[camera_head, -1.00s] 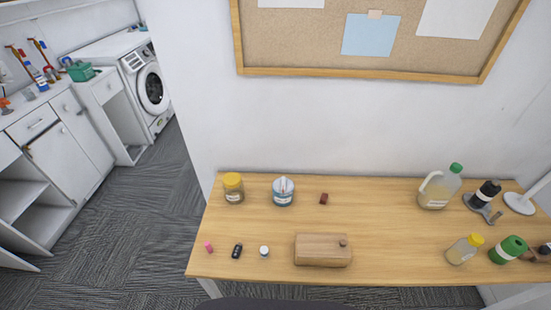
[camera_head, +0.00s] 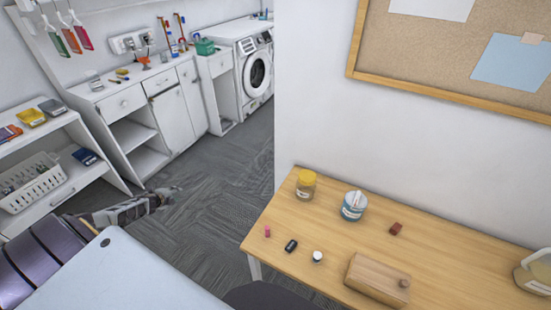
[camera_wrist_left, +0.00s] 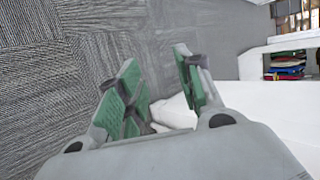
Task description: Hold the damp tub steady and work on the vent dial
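The tub (camera_head: 354,206), blue with a white label, stands on the wooden table near its back edge. I take it as the damp tub. A pale raised part shows on its top, too small to tell whether it is the vent dial. My left gripper (camera_head: 170,190) is over the carpet, left of the table and well apart from the tub. In the left wrist view its two green-padded fingers (camera_wrist_left: 150,78) are spread with nothing between them. My right gripper is in neither view.
On the table (camera_head: 285,215) are a yellow-lidded jar (camera_head: 305,186), a reddish block (camera_head: 396,229), a wooden box (camera_head: 377,280), and small items along the left edge. A shelf with a white basket (camera_head: 32,182) stands left. Carpet (camera_head: 215,185) lies open between.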

